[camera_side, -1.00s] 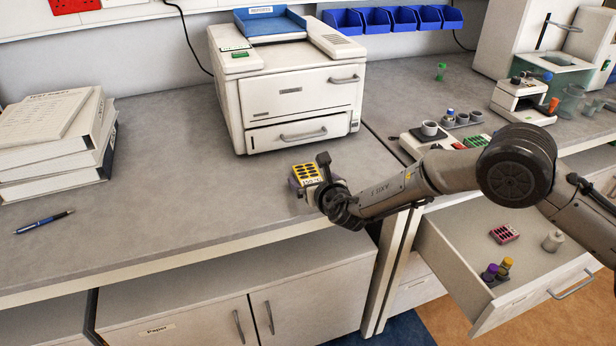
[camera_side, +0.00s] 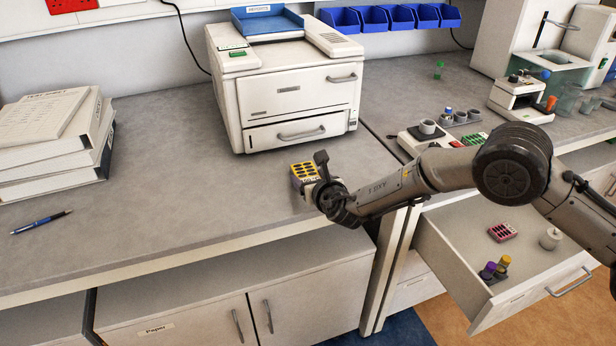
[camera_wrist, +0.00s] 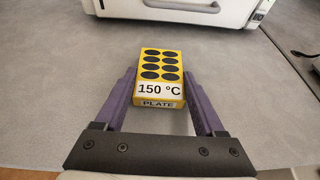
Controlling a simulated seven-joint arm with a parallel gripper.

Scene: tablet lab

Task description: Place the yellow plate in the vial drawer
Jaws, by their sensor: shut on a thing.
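The yellow plate (camera_side: 303,171) has dark round wells on top. In the wrist view the yellow plate (camera_wrist: 160,72) shows a label reading 150 °C and PLATE. My gripper (camera_side: 313,180) is shut on it at the bench's front area; in the wrist view my gripper's purple fingers (camera_wrist: 161,84) lie along both sides of it. I cannot tell whether the plate touches the bench. The open drawer (camera_side: 450,255) is at the lower right, and holds a pink plate (camera_side: 502,232), a white bottle (camera_side: 550,238), a purple-capped vial (camera_side: 488,270) and a yellow-capped vial (camera_side: 503,264).
A white printer-like machine (camera_side: 290,105) stands behind the plate. Binders (camera_side: 55,145) and a pen (camera_side: 41,222) lie at left. A white block with a cup (camera_side: 428,128) stands on the right bench, beyond my forearm. The bench's middle left is clear.

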